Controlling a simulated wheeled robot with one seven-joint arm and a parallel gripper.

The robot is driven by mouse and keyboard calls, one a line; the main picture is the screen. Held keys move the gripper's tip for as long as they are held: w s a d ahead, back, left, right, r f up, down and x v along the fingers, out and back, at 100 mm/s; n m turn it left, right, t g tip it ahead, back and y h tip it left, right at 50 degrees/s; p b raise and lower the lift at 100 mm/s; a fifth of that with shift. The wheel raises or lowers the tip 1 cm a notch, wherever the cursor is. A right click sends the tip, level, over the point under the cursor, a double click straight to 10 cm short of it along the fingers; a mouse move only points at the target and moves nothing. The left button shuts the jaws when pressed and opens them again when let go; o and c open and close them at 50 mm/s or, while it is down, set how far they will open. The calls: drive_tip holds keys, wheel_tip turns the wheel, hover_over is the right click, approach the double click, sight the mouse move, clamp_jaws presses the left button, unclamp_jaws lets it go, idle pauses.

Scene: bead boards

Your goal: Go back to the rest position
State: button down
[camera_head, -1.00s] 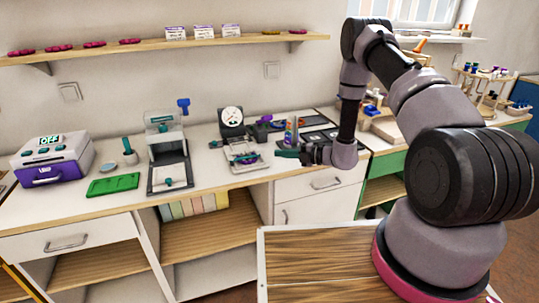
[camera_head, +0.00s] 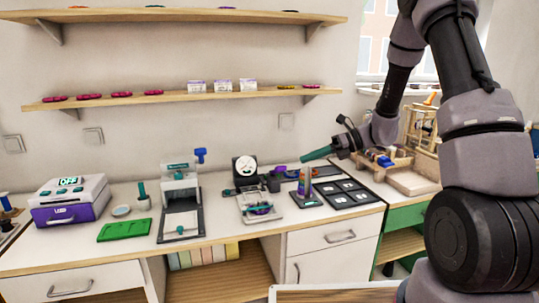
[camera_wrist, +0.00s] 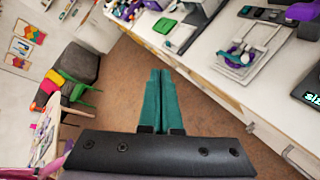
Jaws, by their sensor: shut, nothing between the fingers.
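My gripper (camera_head: 318,153) has teal fingers and is in the air above the right part of the white worktop (camera_head: 222,214), pointing left in the head view. In the wrist view my gripper (camera_wrist: 160,84) has its two fingers together with nothing between them, over the brown floor (camera_wrist: 205,110). My arm reaches in from the right of the head view. It hides part of the window and of the right-hand bench.
On the worktop stand a purple-and-white box (camera_head: 70,200), a green tray (camera_head: 124,229), a press-like device (camera_head: 180,200), a dial scale (camera_head: 245,170) and a black bead board (camera_head: 349,194). A shelf (camera_head: 170,98) runs above. A dark chair (camera_wrist: 80,67) stands on the floor.

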drive_tip(key=s+d+r+n+t+h, duration=0.3)
drive_tip(key=s+d+r+n+h, duration=0.2)
drive_tip(key=s+r+n, duration=0.5)
drive_tip(key=s+d+r+n+t+h, duration=0.3)
drive_tip(key=s+d+r+n+h, duration=0.3)
drive_tip(key=s+r+n, duration=0.5)
drive_tip(key=shift+s+d+r+n+t, duration=0.2)
drive_tip(key=shift+s+d+n+t, duration=0.2)
drive_tip(key=shift+s+d+n, duration=0.55)
drive_tip(key=shift+w+a, duration=0.35)
drive_tip(key=shift+a, duration=0.05)
